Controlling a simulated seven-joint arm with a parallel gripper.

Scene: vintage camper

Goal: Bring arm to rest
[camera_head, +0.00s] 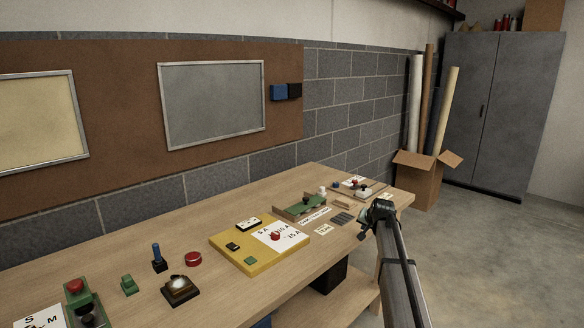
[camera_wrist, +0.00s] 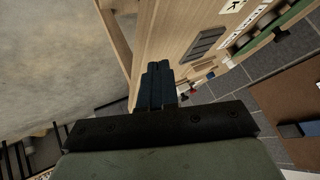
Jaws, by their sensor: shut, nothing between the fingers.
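My gripper (camera_head: 366,226) is at the right end of the workbench (camera_head: 225,215) in the head view, over or just beside its front edge. My arm reaches up to it from the bottom right. In the wrist view my gripper (camera_wrist: 157,72) shows as dark fingers closed together with nothing between them. The bench top (camera_wrist: 165,30) lies past the fingers in that view, with bare floor to the left. The exact gap between the gripper and the bench cannot be told.
A yellow board (camera_head: 228,255) with a white card lies mid-bench. A green tray (camera_head: 300,207) and small parts lie near the gripper. A red button (camera_head: 193,259) and other switches stand at the left. A cardboard box (camera_head: 418,180) with rolls and a grey cabinet (camera_head: 490,110) stand behind.

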